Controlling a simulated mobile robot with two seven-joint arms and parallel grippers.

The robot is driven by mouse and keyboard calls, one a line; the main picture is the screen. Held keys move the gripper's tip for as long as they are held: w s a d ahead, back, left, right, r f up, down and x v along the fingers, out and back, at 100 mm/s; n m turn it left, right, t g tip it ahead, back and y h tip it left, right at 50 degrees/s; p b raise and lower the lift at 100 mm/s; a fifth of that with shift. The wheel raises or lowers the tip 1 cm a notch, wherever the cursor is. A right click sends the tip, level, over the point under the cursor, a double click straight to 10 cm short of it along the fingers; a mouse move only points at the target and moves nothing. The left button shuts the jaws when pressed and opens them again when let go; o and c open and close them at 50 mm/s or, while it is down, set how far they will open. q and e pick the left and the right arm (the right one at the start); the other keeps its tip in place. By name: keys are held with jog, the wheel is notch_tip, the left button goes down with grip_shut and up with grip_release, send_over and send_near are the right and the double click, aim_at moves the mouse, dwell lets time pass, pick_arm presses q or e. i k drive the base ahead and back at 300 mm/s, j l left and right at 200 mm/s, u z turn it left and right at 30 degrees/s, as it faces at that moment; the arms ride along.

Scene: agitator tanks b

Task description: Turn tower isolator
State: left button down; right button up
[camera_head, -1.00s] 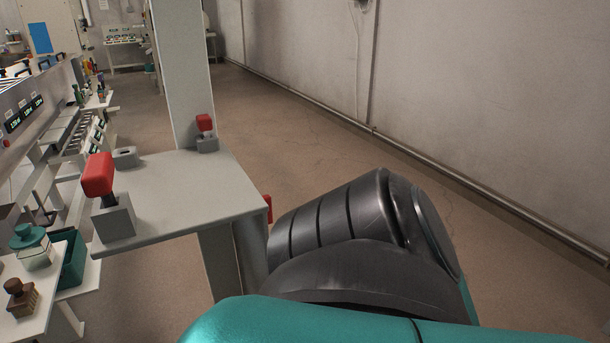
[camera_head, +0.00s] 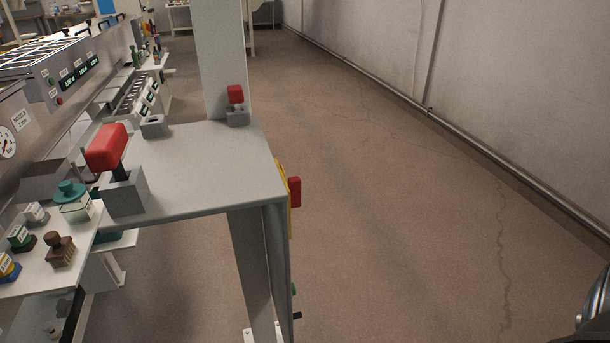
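A red handle (camera_head: 295,192) sits on a yellow plate (camera_head: 283,198) on the right side of the grey stand (camera_head: 215,170). It is seen nearly edge-on, so its exact turn position is hard to tell. It may be the tower isolator; no label on it can be read. Two other red handles stand in grey blocks on the stand's top: a large one (camera_head: 106,147) at the near left corner and a small one (camera_head: 235,94) by the upright post. Neither gripper is in view. Only a dark part of my arm shows at the lower right edge.
A bench on the left holds a teal-lidded jar (camera_head: 73,201), a brown stamp-like block (camera_head: 60,248) and several small items. A grey post (camera_head: 219,60) rises from the stand's back. The floor (camera_head: 400,220) right of the stand is clear up to the wall pipe.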

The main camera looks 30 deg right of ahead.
aim_at(295, 183)
jog(key=l, duration=0.5)
jog(key=i+l, duration=0.15)
jog(key=l, duration=0.8)
jog(key=l+u, duration=0.1)
jog(key=l, duration=0.1)
